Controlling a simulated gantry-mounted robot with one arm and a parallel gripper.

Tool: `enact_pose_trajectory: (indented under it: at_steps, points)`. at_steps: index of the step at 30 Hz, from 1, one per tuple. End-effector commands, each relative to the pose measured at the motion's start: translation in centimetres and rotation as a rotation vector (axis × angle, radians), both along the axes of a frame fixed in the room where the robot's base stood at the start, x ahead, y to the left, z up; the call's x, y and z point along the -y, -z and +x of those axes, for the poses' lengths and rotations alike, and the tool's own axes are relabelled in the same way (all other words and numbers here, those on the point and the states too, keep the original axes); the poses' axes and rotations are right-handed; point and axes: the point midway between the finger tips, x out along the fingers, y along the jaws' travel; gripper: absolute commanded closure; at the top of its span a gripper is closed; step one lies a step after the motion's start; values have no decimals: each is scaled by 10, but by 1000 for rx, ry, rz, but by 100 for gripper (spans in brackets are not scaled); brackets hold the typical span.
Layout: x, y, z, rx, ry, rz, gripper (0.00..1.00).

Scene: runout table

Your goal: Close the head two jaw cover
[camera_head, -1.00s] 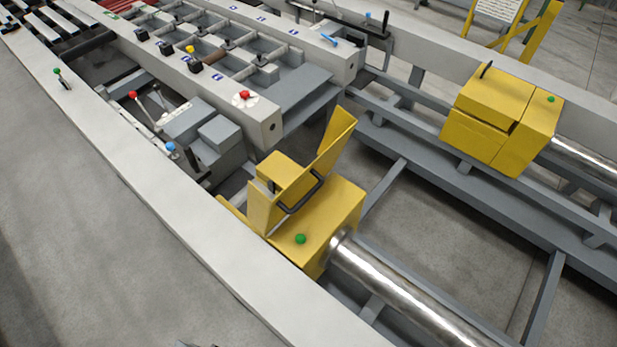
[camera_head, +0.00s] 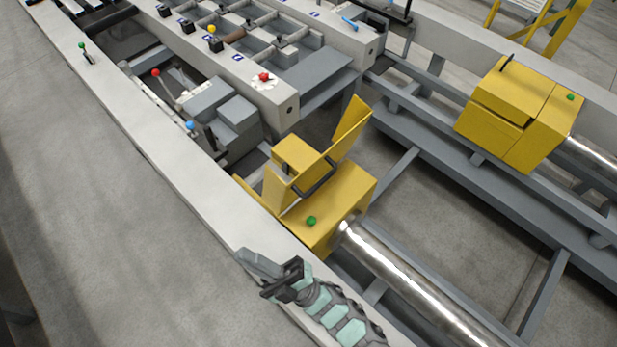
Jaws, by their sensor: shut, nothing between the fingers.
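The nearer yellow head (camera_head: 340,200) stands beside the front rail, with a green button on top and a shiny cylinder running from it to the lower right. Its jaw cover (camera_head: 347,133) stands raised and tilted, and a dark handle bar (camera_head: 316,181) shows by it. The farther yellow head (camera_head: 520,107) has its cover lying shut, with a dark handle on top. I see no label telling which head is head two. My gripper (camera_head: 256,264) is shut and empty at the bottom centre, over the front rail, below and left of the nearer head and apart from it.
The pale front rail (camera_head: 165,165) runs diagonally past the nearer head. Levers with red (camera_head: 156,73) and blue (camera_head: 190,125) knobs stand up left of it. The shiny cylinder (camera_head: 420,285) lies right of my arm.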

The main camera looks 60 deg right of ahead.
Motion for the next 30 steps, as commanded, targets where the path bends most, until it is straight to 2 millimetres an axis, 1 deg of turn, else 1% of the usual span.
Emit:
enact_pose_trajectory:
  at_steps: [1,2,3,5,6,8,9,12,15,16,19,22,26,30]
  points:
    - [26,2,-11,-61,96,-59,100]
    - [40,6,-18,-98,149,-97,100]
    - [59,13,-28,-148,221,-143,100]
    - [86,23,-45,-229,323,-209,100]
    - [103,29,-58,-281,387,-251,100]
    - [124,38,-79,-353,470,-308,100]
    - [137,43,-92,-397,520,-339,100]
    - [160,53,-121,-490,613,-402,100]
    - [172,59,-138,-545,665,-439,100]
    - [174,60,-141,-554,674,-445,100]
    - [178,61,-142,-566,685,-455,100]
    - [180,58,-132,-564,683,-456,100]
    - [186,50,-108,-560,682,-459,100]
    - [194,42,-79,-560,683,-457,100]
